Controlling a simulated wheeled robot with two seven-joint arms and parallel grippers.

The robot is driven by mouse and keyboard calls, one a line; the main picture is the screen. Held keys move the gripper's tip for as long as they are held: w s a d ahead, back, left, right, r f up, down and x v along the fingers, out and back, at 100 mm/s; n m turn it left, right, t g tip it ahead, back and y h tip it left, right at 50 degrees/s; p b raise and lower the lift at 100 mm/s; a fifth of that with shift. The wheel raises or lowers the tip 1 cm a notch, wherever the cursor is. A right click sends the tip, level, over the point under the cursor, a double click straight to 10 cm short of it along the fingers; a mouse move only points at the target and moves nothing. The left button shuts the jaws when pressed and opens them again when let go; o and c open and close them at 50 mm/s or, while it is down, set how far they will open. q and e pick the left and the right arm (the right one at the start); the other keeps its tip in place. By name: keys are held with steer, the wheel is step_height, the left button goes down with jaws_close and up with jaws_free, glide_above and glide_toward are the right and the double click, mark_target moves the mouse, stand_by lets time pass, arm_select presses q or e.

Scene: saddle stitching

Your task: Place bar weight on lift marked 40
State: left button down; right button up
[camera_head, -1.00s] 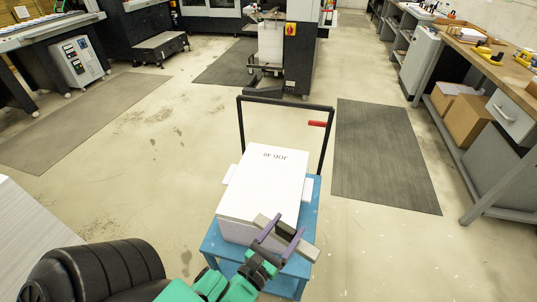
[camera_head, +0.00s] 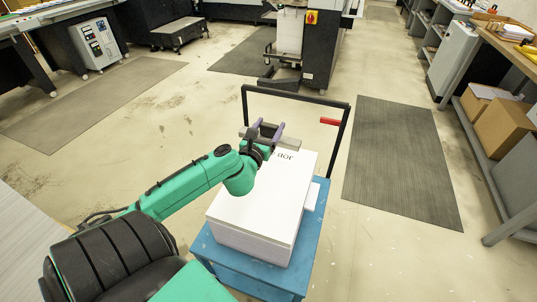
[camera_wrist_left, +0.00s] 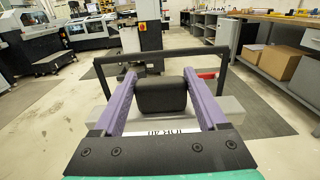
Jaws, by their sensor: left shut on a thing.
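My left gripper (camera_head: 268,127) has purple fingers and is shut on the bar weight (camera_head: 290,143), a grey bar with a dark middle block. In the left wrist view the block (camera_wrist_left: 162,95) sits between the two fingers and the grey bar (camera_wrist_left: 232,110) runs crosswise. The bar is at the far end of the white paper stack (camera_head: 258,205), by its printed label, which reads "JOB 40" in the left wrist view. I cannot tell whether it touches the stack. The stack lies on the blue lift (camera_head: 313,235). My right gripper is not in view.
The lift's black push handle (camera_head: 298,97) with a red lever (camera_head: 330,121) stands just beyond the bar. A dark floor mat (camera_head: 400,160) lies to the right, before a workbench with cardboard boxes (camera_head: 503,128). A pale tabletop (camera_head: 30,235) is at the left.

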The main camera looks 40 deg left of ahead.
arm_select(q)
steer(key=shift+w+a, duration=0.1)
steer(key=shift+a, duration=0.05)
step_height(320, 180, down, 19)
steer(key=b, duration=0.9)
steer(key=shift+f, duration=0.15)
jaws_free()
steer(key=shift+s, duration=0.2)
